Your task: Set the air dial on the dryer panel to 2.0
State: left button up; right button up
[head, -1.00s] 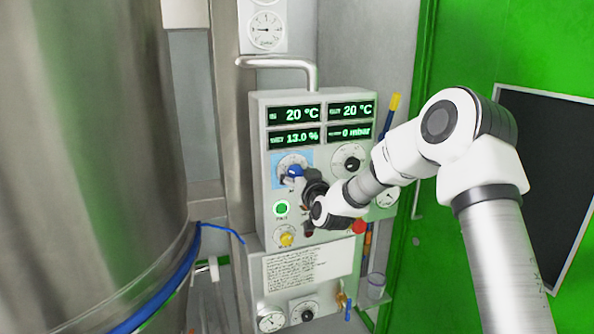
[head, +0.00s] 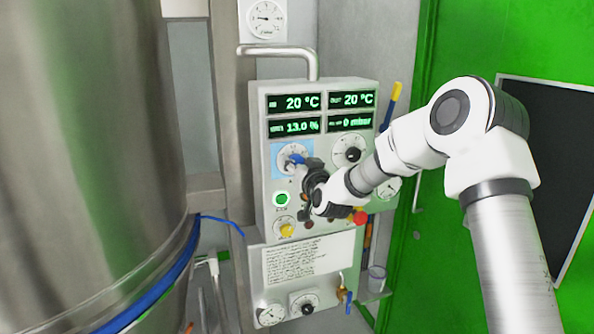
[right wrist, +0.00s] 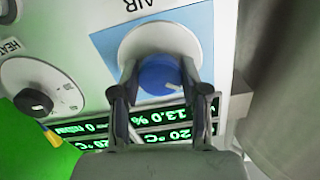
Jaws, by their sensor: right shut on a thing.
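The air dial's blue knob (head: 296,159) is on a white round scale in a light-blue square at the panel's upper left. In the right wrist view, the same knob (right wrist: 158,76) sits between both fingers of my right gripper (right wrist: 157,85), which is shut on it. A white mark on the knob points to the picture's lower right. The scale's numbers are too small or hidden to read. In the head view the right gripper (head: 304,165) partly covers the dial from the lower right. My left gripper is not in view.
The dryer panel (head: 266,205) has green displays (head: 296,102) reading 20 °C, 13.0 % and 0 mbar. A black-knobbed heat dial (head: 352,154), green button (head: 282,199), yellow knob (head: 287,230) and red button (head: 361,217) are close by. A large steel vessel (head: 90,150) stands left.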

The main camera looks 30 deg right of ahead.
jog(key=m+b, duration=0.9)
jog(key=b, duration=0.1)
jog(key=shift+m, duration=0.4)
jog(key=o, duration=1.1)
jog(key=shift+o, duration=0.2)
jog(key=shift+s, duration=0.1)
jog(key=v, duration=0.7)
jog(key=shift+s, duration=0.15)
jog(key=shift+f, duration=0.1)
